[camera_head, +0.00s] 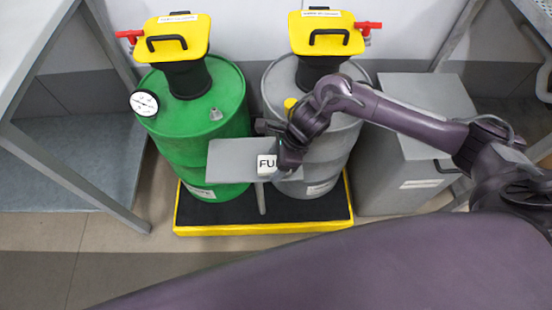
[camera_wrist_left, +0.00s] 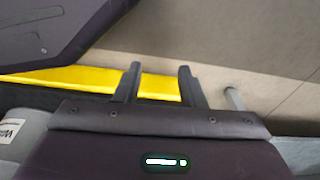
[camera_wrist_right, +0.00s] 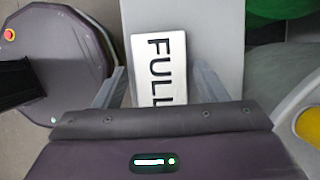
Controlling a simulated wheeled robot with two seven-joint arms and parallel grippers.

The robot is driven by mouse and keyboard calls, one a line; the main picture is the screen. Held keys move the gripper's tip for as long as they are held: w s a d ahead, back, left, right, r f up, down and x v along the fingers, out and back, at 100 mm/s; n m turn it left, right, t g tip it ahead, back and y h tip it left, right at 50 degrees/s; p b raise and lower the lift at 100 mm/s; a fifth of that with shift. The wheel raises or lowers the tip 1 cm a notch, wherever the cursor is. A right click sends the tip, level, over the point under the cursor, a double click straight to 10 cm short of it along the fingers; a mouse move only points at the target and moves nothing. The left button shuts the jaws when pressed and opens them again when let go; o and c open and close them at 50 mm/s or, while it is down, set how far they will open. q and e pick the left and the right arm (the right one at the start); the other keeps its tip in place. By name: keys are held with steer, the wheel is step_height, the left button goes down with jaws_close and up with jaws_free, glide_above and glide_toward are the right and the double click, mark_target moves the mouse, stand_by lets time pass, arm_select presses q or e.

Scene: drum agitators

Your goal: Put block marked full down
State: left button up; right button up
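A white block marked FULL (camera_head: 266,165) is at the front part of a flat grey plate (camera_head: 230,155) on a post, in front of the two drums. In the right wrist view the block (camera_wrist_right: 158,65) lies between the fingers of my right gripper (camera_wrist_right: 160,75), over the grey plate. The fingers are spread, with a narrow gap showing on each side of the block. In the head view my right gripper (camera_head: 279,142) partly covers the block. My left gripper (camera_wrist_left: 160,82) is open and empty, seen only in its wrist view.
A green drum (camera_head: 180,125) with a dial gauge (camera_head: 145,103) and a grey drum (camera_head: 335,150) stand on a black tray with a yellow rim (camera_head: 250,230). Both carry yellow-topped agitators. A grey cabinet (camera_head: 400,160) stands at right. Floor (camera_head: 60,260) at front left is clear.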

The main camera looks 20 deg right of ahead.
steer(key=shift+o, duration=0.2)
steer(key=shift+r, duration=0.2)
steer(key=shift+d+r, duration=0.2)
steer(key=shift+r, duration=0.1)
arm_select(q)
steer(key=shift+s+a+f+p, duration=0.2)
steer(key=shift+s+f+p, duration=0.1)
steer(key=shift+s+p, duration=0.2)
arm_select(e)
steer(key=v, duration=1.1)
arm_select(q)
steer(key=shift+s, duration=0.15)
